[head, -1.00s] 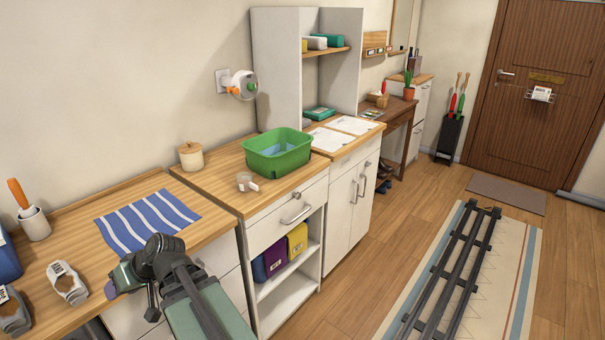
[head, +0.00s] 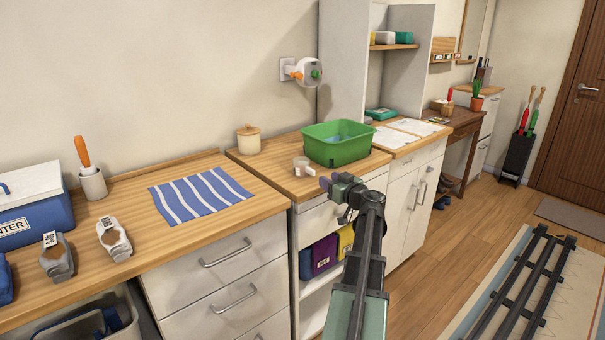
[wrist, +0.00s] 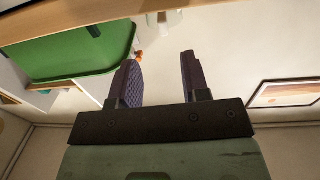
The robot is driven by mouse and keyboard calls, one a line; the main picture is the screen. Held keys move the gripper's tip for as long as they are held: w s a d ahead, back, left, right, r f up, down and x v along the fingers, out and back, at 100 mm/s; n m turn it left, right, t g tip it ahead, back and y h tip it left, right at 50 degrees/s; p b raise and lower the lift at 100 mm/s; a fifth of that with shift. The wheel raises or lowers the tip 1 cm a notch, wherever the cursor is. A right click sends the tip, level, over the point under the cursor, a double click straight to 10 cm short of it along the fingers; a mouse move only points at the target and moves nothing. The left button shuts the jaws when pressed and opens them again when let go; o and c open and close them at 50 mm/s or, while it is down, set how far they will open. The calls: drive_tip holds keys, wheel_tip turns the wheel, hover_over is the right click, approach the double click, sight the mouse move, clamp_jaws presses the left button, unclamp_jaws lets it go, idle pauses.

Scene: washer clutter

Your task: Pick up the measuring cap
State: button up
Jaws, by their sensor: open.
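The measuring cap (head: 302,165) is a small translucent cup with a pale handle. It stands on the wooden counter just left of the green tub (head: 338,150). My gripper (head: 327,183) is open and empty in the head view, at the counter's front edge, to the right of the cap and nearer the camera. In the wrist view my gripper (wrist: 159,62) shows two dark fingers spread apart with nothing between them. A pale translucent piece at the top edge there may be the cap, but it is mostly cut off.
A wall-mounted device (head: 302,71) with an orange knob is above. Grey scoop-like items (head: 114,238) lie far left. The counter around the cap is mostly clear.

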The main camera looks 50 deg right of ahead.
sight(314, 172)
drive_tip(key=x, duration=0.8)
drive_tip(key=shift+w+a, duration=0.2)
drive_tip(key=shift+w, duration=0.05)
clamp_jaws()
